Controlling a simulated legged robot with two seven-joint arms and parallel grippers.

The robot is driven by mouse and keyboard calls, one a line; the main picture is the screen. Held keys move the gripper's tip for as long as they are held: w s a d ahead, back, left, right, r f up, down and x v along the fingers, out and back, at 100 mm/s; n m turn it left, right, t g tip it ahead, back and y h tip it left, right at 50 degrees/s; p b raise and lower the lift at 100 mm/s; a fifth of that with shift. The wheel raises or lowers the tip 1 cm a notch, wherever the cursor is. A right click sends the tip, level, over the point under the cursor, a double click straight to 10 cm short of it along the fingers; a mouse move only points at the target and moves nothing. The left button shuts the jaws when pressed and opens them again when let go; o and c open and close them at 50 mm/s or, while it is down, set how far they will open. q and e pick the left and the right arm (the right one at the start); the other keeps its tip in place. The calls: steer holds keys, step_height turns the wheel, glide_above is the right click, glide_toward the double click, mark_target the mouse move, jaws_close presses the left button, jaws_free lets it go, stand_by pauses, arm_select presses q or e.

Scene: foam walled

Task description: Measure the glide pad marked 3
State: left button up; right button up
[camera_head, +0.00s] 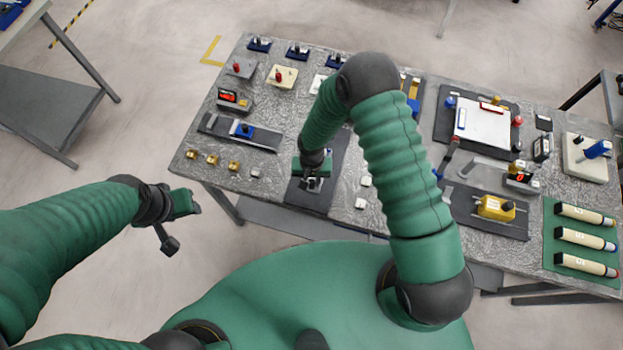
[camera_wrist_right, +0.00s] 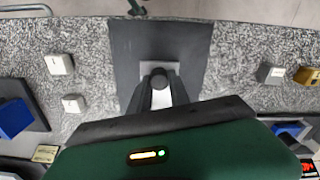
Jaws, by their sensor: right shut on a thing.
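My right gripper (camera_head: 312,186) reaches down over a dark mat (camera_head: 322,192) at the front of the table. In the right wrist view the gripper (camera_wrist_right: 160,88) is shut on a dark round-topped knob, with a grey block (camera_wrist_right: 145,68) around or behind it. Two small white blocks (camera_head: 364,181) (camera_head: 360,203) lie right of the mat, and a small grey block (camera_head: 255,172) lies left of it. They also show in the right wrist view (camera_wrist_right: 60,64). I cannot read a 3 on any of them. My left gripper (camera_head: 185,203) hangs empty off the table's left side; its jaws are unclear.
A red-lit display (camera_head: 233,97) and a rail with a blue carriage (camera_head: 243,131) stand at left, near several brass pieces (camera_head: 212,160). Another display (camera_head: 520,177), a yellow block (camera_head: 495,207) and a green tray (camera_head: 560,262) of cylinders stand at right. My right arm hides the table's middle.

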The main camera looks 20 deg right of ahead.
steer(key=shift+w+d+r+b, duration=0.15)
steer(key=shift+w+d, duration=0.2)
steer(key=shift+w, duration=0.2)
steer(key=shift+w+d+f+b, duration=0.1)
steer(key=shift+w+d, duration=0.2)
steer(key=shift+w, duration=0.2)
steer(key=shift+w+d+r+b, duration=0.15)
steer(key=shift+w+d, duration=0.2)
steer(key=shift+w, duration=0.2)
jaws_close()
steer(key=shift+w+d, duration=0.2)
steer(key=o, duration=1)
jaws_free()
steer(key=shift+s, duration=0.1)
steer(key=shift+r, duration=0.1)
step_height(320, 180, up, 16)
steer(key=b, duration=0.3)
steer(key=shift+r, duration=0.25)
